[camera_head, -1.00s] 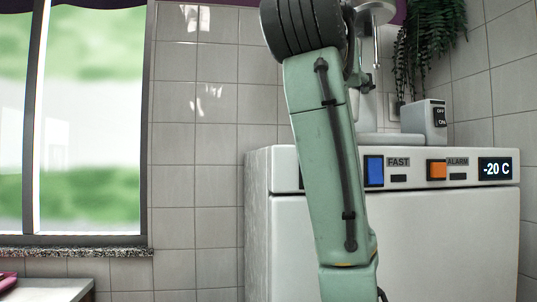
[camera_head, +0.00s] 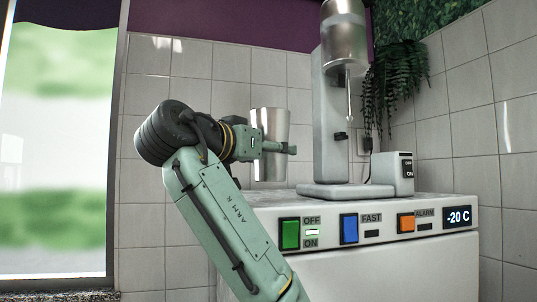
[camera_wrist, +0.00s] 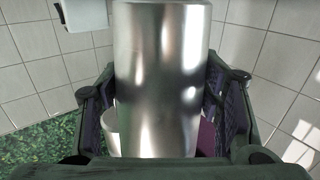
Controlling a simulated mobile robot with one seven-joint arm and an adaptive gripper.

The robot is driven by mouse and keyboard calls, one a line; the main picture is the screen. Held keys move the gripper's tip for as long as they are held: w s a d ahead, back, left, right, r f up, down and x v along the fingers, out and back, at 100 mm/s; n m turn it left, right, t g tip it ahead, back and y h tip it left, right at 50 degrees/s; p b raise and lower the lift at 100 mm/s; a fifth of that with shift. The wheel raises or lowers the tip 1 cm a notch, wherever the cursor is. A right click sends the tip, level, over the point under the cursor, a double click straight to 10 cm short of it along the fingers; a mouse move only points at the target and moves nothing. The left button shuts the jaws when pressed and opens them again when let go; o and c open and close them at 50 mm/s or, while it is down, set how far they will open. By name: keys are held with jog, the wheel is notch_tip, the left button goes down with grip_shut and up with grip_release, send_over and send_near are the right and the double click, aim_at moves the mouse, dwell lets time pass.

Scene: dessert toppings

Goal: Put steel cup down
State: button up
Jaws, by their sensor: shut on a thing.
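The steel cup (camera_head: 270,122) is upright, left of the drink mixer, near the top left edge of the white freezer. My gripper (camera_head: 284,148) is shut around the cup's middle, its finger reaching across toward the right. In the wrist view the shiny cup (camera_wrist: 162,75) fills the centre, between the two fingers of my gripper (camera_wrist: 163,120).
The white freezer (camera_head: 400,262) has green, blue and orange switches and a -20 C display. The mixer (camera_head: 328,120) stands on its top, with a white switch box (camera_head: 392,172) beside it. A hanging plant (camera_head: 398,75) is behind. A window is at far left.

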jog(key=shift+w+a+f+p, duration=0.2)
jog(key=shift+w+f+p, duration=0.65)
jog(key=shift+w+f, duration=1.1)
jog(key=shift+f, duration=0.1)
jog(key=o, duration=1.6)
jog(key=shift+c, duration=0.2)
jog(key=b+v, duration=0.9)
jog(key=v, duration=0.3)
